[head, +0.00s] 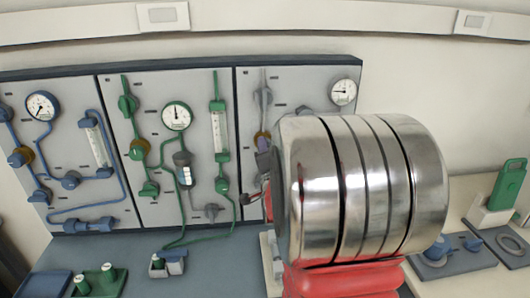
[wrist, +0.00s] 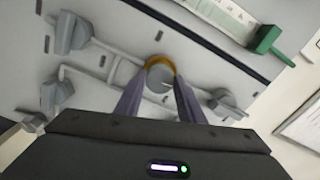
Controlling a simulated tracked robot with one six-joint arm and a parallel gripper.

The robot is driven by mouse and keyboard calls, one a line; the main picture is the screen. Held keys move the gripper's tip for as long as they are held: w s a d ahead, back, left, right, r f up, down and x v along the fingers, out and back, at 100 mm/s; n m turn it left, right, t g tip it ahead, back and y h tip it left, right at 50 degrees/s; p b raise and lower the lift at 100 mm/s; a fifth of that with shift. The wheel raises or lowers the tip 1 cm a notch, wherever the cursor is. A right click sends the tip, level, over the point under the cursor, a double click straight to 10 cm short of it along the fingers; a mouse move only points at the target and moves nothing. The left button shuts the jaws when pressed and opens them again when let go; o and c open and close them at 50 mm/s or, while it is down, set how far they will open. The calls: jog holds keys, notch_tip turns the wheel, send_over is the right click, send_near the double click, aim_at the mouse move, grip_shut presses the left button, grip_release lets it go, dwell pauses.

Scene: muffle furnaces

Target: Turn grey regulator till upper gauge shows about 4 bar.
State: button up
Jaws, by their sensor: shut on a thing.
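The grey regulator (wrist: 160,74) shows in the wrist view as a round grey knob with a brass ring on the right-hand grey-piped panel. My gripper (wrist: 158,92) has its two purple fingers on either side of the knob, shut on it. In the head view the regulator's brass ring (head: 259,137) is just visible beside the fingers, with the rest hidden by my arm. The upper gauge (head: 343,92) is a round white dial at the panel's upper right. Its dark needle points roughly left, but the figures are too small to read. No gauge shows in the wrist view.
Grey valve handles (wrist: 72,33) and pipes surround the regulator. A flow tube with a green fitting (wrist: 265,40) lies beyond the panel edge. Green-piped (head: 176,116) and blue-piped (head: 42,106) gauges are to the left. My shiny arm link hides much of the grey panel.

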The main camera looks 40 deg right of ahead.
jog(key=m, duration=0.5)
jog(key=shift+s+d+f, duration=0.1)
jog(key=shift+f, duration=0.15)
dwell(0.3)
jog(key=o, duration=1)
jog(key=shift+r, duration=0.15)
jog(key=shift+o, duration=0.2)
